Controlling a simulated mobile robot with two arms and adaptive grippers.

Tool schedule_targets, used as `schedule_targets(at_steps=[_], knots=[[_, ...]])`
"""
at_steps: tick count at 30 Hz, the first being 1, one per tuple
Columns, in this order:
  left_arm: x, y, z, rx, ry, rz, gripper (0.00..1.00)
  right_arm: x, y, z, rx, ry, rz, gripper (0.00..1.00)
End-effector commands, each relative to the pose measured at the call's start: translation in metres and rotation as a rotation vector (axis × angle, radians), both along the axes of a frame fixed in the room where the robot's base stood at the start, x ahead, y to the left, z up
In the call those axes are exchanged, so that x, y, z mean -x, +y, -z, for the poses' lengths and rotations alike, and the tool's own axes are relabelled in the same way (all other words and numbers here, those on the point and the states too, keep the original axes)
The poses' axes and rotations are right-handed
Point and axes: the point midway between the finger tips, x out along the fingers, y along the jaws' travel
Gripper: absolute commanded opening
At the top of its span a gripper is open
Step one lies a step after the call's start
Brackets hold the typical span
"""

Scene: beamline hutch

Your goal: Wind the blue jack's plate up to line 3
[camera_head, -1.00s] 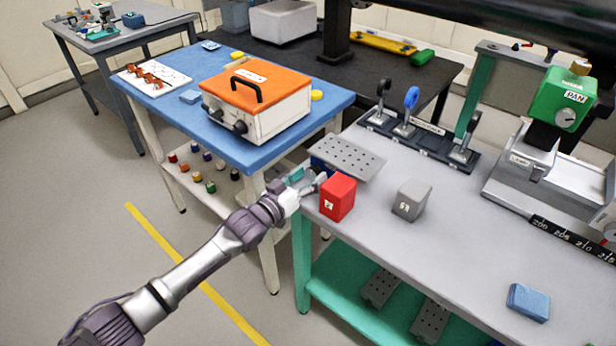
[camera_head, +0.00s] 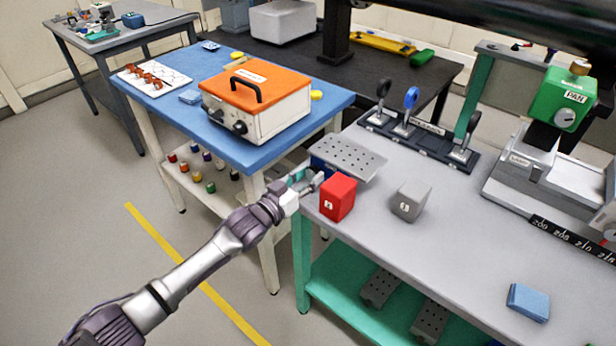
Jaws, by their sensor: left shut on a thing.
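The blue jack (camera_head: 322,166) stands at the left edge of the grey bench, mostly hidden under its grey perforated plate (camera_head: 349,157). My left gripper (camera_head: 312,182) is at the jack's near left side, beside the red block. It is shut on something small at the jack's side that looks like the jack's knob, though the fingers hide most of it. The line marks for the plate's height cannot be made out. My right gripper is not in view.
A red block (camera_head: 338,198) stands close to the right of my left gripper, with a grey block (camera_head: 410,202) further right. A stand with several levers (camera_head: 420,135) is behind. The bench's front middle is clear up to a blue block (camera_head: 528,302).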

Motion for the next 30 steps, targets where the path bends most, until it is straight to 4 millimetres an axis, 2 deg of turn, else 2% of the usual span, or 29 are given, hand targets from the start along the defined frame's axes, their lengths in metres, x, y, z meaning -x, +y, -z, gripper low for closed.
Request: schedule_targets(at_steps=[15,30], knots=[[0.0004,-0.0003,0.0003,-0.289,-0.210,-0.001,0.07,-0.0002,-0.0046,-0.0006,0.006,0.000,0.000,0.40],[0.0006,-0.0005,0.0007,-0.372,-0.269,0.000,0.07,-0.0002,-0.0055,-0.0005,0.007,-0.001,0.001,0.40]])
